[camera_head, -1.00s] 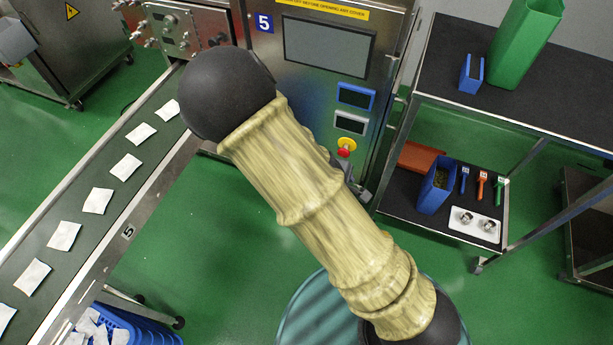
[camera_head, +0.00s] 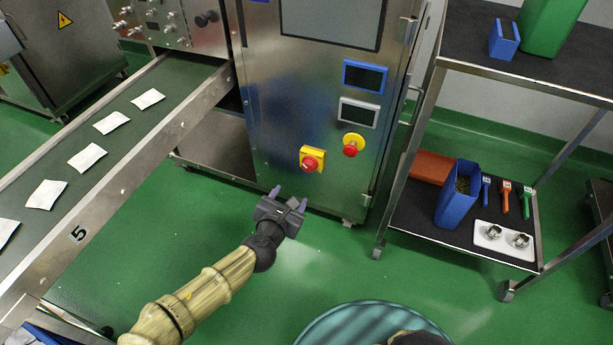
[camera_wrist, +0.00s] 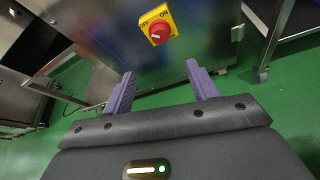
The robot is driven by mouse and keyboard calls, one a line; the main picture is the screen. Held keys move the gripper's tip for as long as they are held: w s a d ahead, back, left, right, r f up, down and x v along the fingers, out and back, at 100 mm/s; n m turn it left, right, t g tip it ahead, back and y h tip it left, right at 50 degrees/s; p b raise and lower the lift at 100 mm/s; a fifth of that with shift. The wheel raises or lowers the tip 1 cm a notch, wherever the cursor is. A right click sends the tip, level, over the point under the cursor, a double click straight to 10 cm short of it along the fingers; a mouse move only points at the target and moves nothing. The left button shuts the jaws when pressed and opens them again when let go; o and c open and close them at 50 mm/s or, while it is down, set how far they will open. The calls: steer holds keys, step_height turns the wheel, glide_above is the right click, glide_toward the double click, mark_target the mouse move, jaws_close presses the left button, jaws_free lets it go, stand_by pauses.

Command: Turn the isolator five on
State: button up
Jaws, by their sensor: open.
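The isolator (camera_head: 312,159) is a red rotary knob on a yellow plate, low on the front of the steel machine cabinet. In the wrist view the isolator (camera_wrist: 158,25) is ahead of my gripper, above the gap between the fingers, with ON and OFF lettering on its plate. The knob's exact setting is hard to tell. My gripper (camera_head: 289,197) is open and empty, below and slightly left of the isolator and apart from it. In the wrist view my gripper (camera_wrist: 162,88) shows two purple fingers spread wide.
A red emergency button (camera_head: 351,149) on a yellow base sits right of the isolator. Two small displays (camera_head: 365,77) are above it. A conveyor (camera_head: 125,135) marked 5 with teabags runs along the left. A steel cart (camera_head: 415,232) stands at the right.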

steer(key=b, duration=0.8)
glide_toward(307, 169)
steer(key=x, duration=0.8)
steer(key=shift+w+d+f, duration=0.1)
steer(key=shift+w, duration=0.1)
steer(key=shift+w+d, duration=0.1)
steer(key=shift+w, duration=0.25)
steer(key=c, duration=1)
